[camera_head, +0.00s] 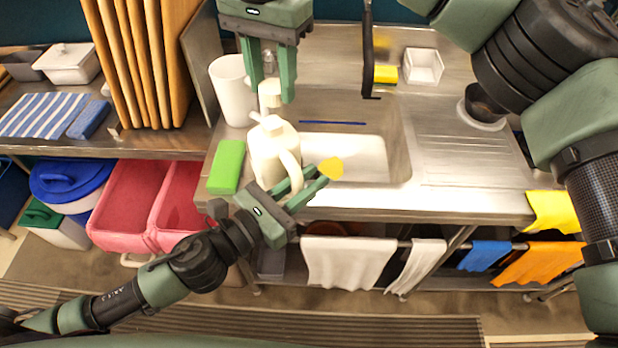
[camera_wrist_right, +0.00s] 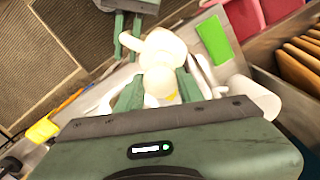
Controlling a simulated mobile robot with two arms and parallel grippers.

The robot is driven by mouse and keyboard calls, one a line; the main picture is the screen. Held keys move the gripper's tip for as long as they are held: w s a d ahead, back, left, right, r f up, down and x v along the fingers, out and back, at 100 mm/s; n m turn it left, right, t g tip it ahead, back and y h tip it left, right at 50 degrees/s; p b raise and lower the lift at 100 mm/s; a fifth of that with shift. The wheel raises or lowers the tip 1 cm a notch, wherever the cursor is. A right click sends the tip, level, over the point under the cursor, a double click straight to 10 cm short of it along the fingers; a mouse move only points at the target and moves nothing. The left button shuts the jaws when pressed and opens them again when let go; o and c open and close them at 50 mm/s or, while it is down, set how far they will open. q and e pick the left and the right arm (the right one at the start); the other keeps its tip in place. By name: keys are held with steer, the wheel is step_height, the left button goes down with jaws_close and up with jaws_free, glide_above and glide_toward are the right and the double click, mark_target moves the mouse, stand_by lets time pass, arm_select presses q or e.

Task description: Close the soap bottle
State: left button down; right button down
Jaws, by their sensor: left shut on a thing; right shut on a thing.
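The soap bottle (camera_head: 270,150) is a cream jug with a side handle, standing upright at the left edge of the sink. It also shows in the right wrist view (camera_wrist_right: 165,48). My left gripper (camera_head: 318,178), coming in from the lower left, is shut on the bottle's handle (camera_head: 293,168). My right gripper (camera_head: 271,92) points down from above, shut on the pale cap (camera_head: 270,96) over the bottle's top. The cap also shows between its fingers in the right wrist view (camera_wrist_right: 160,82). Whether the cap touches the neck I cannot tell.
A green sponge (camera_head: 226,166) lies left of the bottle, and a white cylinder (camera_head: 232,90) stands behind it. A yellow piece (camera_head: 331,168) shows by my left fingertips. The sink basin (camera_head: 398,150) is to the right, with a black faucet (camera_head: 368,50) behind.

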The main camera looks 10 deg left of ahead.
mark_target(272, 122)
steer(key=shift+s+a+r, duration=0.1)
steer(key=shift+a+r, duration=0.2)
steer(key=shift+a, duration=0.05)
steer(key=shift+f, duration=0.1)
steer(key=shift+f, duration=2)
steer(key=shift+f, duration=0.85)
steer(key=shift+f, duration=0.55)
